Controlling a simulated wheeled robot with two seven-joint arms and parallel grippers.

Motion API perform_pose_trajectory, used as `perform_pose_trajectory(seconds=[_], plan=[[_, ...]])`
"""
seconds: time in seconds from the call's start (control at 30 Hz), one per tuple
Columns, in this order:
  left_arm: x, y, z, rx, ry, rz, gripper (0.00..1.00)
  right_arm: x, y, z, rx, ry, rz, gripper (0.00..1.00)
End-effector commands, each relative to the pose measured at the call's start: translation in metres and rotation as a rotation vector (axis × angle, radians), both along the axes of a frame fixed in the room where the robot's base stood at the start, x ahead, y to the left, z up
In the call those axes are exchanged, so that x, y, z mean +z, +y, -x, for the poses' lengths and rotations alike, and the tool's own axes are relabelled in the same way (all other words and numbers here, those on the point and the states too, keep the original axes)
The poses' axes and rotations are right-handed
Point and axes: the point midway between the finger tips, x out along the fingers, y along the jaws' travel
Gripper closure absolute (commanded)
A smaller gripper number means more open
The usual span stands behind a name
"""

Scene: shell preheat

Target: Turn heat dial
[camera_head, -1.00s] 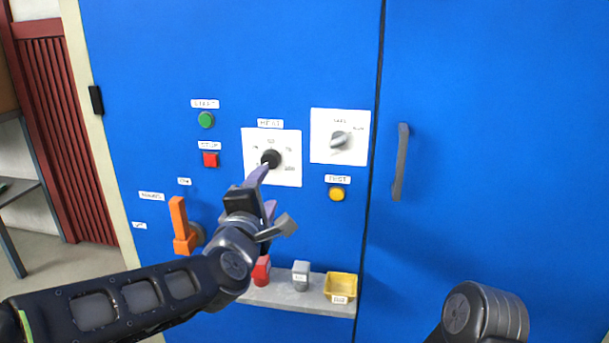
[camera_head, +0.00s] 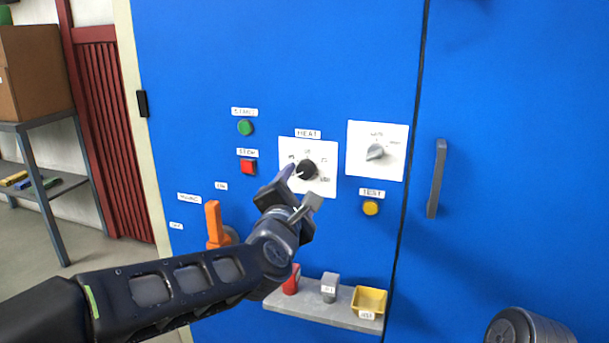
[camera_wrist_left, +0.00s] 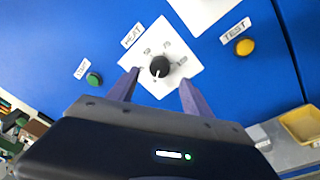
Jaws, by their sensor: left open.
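The heat dial (camera_head: 308,169) is a black round knob with a white pointer mark on a white plate (camera_head: 325,188) under a HEAT label. In the head view its pointer aims to the lower left. The dial also shows in the left wrist view (camera_wrist_left: 160,67), in front of and between the two purple fingers. My left gripper (camera_wrist_left: 158,90) is open and empty, with a finger to either side of the dial and apart from it. In the head view my left gripper (camera_head: 290,175) is just below and left of the dial.
A second plate with a grey selector (camera_head: 375,152) is to the right. A green button (camera_head: 245,128), red button (camera_head: 248,167), yellow TEST button (camera_head: 370,208) and orange lever (camera_head: 214,224) surround the area. A shelf (camera_head: 335,315) holds a yellow bin (camera_head: 369,300) and small blocks below.

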Motion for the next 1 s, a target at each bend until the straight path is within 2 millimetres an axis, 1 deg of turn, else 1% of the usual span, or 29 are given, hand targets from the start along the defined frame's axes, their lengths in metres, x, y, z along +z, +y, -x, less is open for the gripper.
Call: perform_pose_trajectory(seconds=[0.2, 0.3, 0.4, 0.5, 0.73, 0.77, 1.0], plan=[[-0.001, -0.007, -0.034, 0.002, 0.0, -0.003, 0.42, -0.001, 0.0, 0.0, -0.001, -0.001, 0.0, 1.0], [-0.001, -0.009, -0.048, 0.001, 0.0, -0.002, 0.42, -0.001, 0.0, 0.0, -0.001, 0.0, 0.001, 1.0], [-0.001, -0.011, -0.057, 0.001, 0.0, -0.002, 0.42, -0.001, 0.0, 0.0, -0.001, 0.0, 0.001, 1.0], [0.0, -0.012, -0.061, 0.0, 0.0, -0.002, 0.42, -0.001, 0.0, 0.0, -0.001, -0.001, 0.0, 1.0], [0.0, -0.012, -0.062, 0.0, 0.0, -0.002, 0.42, -0.001, 0.0, 0.0, 0.0, -0.001, 0.0, 1.0], [0.0, -0.012, -0.062, 0.0, 0.0, -0.002, 0.44, -0.001, 0.0, 0.0, 0.0, -0.001, 0.0, 1.0], [0.0, -0.012, -0.061, 0.0, 0.0, -0.002, 0.63, -0.001, 0.0, 0.0, 0.0, -0.001, 0.0, 1.0]])
